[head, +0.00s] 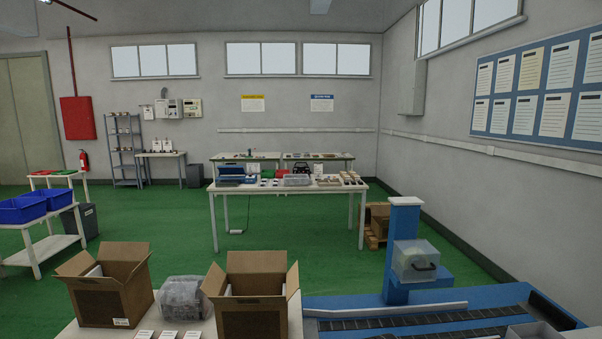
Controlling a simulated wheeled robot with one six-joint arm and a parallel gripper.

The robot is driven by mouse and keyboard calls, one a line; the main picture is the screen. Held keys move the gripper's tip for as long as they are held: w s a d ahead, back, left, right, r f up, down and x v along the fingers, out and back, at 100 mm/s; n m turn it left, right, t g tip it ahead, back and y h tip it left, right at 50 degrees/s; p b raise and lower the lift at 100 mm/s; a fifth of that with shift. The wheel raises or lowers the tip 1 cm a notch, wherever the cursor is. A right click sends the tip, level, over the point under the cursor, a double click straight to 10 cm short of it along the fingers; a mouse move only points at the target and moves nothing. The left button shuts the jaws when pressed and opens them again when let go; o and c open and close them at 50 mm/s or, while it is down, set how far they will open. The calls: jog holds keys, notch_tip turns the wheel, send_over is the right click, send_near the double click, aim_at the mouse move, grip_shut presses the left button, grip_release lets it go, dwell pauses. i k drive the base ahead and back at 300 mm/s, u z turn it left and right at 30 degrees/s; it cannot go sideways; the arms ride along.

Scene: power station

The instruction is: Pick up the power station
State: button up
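A small dark object with a handle-like top (299,172) stands near the back edge of the white table (289,187) in the middle of the room. It looks like the power station, but it is too small to tell for certain. Smaller items in front of it partly hide its base. My gripper does not show in the head view.
A blue conveyor machine (405,235) stands right. Blue bins (22,210) sit on a left cart. Green floor (180,235) lies open before the white table.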

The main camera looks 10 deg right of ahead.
aim_at(299, 168)
jog(key=u, duration=2.25)
jog(key=i, duration=5.8)
jog(key=z, duration=2.75)
jog(key=i, duration=1.2)
jog(key=z, duration=0.05)
